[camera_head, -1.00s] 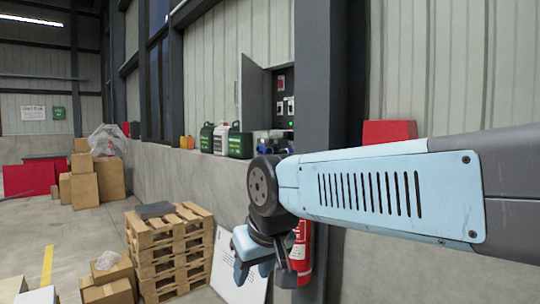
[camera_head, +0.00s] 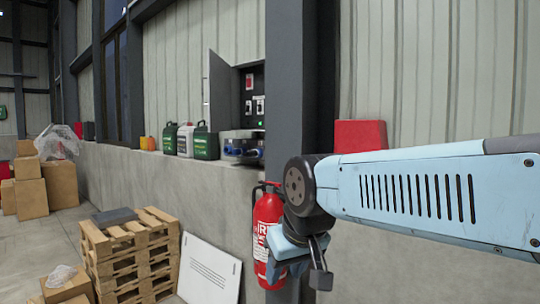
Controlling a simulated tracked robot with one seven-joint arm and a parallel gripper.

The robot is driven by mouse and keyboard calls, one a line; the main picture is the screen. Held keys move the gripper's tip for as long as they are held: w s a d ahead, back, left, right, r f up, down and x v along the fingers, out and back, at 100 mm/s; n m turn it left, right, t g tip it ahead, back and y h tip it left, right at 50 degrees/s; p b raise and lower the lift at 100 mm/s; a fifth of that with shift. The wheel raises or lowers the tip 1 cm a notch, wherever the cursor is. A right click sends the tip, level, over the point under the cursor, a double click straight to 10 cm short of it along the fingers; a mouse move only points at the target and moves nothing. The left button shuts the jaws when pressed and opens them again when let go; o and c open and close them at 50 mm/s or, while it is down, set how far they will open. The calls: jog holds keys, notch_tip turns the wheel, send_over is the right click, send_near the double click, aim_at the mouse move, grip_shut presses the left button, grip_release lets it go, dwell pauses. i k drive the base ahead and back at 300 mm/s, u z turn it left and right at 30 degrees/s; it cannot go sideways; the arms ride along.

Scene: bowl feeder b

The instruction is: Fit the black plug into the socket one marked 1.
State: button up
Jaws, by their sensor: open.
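An open grey electrical cabinet (camera_head: 222,98) hangs on the wall left of the dark column, with small switch units and a green light inside. Below it, on the ledge, sits a grey device with blue parts (camera_head: 242,147); I cannot tell whether these are sockets. No marking 1 can be read and no black plug can be made out. My gripper (camera_head: 299,272) hangs low in front of the column, pointing down, beside the red extinguisher and well away from the cabinet. It is open, and nothing shows in it.
A red fire extinguisher (camera_head: 266,228) stands close behind my gripper. Green canisters (camera_head: 205,143) and a white one (camera_head: 185,140) stand on the ledge (camera_head: 150,172). A pallet stack (camera_head: 130,255), a leaning white board (camera_head: 209,270) and cardboard boxes (camera_head: 30,188) are at left.

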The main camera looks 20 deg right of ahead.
aim_at(251, 153)
jog(key=z, duration=0.4)
jog(key=i, duration=0.9)
jog(key=z, duration=0.05)
